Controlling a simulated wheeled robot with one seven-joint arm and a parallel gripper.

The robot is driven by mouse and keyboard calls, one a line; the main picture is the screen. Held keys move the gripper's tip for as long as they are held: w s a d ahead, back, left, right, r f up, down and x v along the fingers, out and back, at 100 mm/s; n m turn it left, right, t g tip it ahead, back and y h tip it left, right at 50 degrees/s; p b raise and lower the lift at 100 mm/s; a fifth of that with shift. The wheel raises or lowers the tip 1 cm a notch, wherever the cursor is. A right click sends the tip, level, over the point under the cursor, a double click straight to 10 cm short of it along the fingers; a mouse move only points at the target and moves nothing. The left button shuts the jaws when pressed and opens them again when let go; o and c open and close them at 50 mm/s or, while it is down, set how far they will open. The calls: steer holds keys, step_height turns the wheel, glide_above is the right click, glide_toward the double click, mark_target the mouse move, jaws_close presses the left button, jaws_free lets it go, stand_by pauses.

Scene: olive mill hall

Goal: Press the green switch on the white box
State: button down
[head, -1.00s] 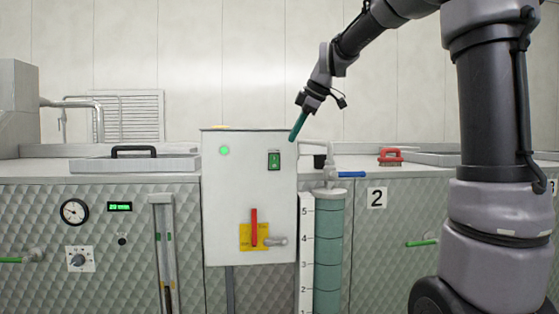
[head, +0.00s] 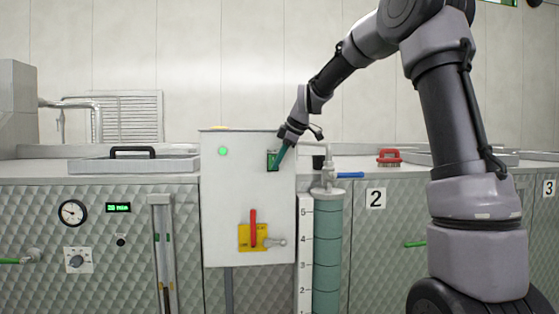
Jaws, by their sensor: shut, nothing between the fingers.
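The white box (head: 228,203) stands upright in the middle of the head view, in front of the steel counter. The green switch (head: 270,158) sits in a dark frame at the box's upper right. My gripper (head: 279,166) is shut and empty, with green fingers angled down and to the left. Its fingertips overlap the right and lower part of the switch in the picture and partly hide it. I cannot tell whether they touch it. A round green lamp (head: 223,151) glows at the box's upper left.
A red lever (head: 253,228) on a yellow plate is lower on the box. A level tube (head: 328,250) with a blue-handled valve (head: 350,175) stands close to the right. A red brush (head: 389,157) and a lidded tray (head: 134,164) are on the counter.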

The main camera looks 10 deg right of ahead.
steer(key=shift+w, duration=0.1)
steer(key=shift+w+f, duration=0.1)
steer(key=shift+w, duration=0.1)
stand_by(0.4)
steer(key=shift+r, duration=0.95)
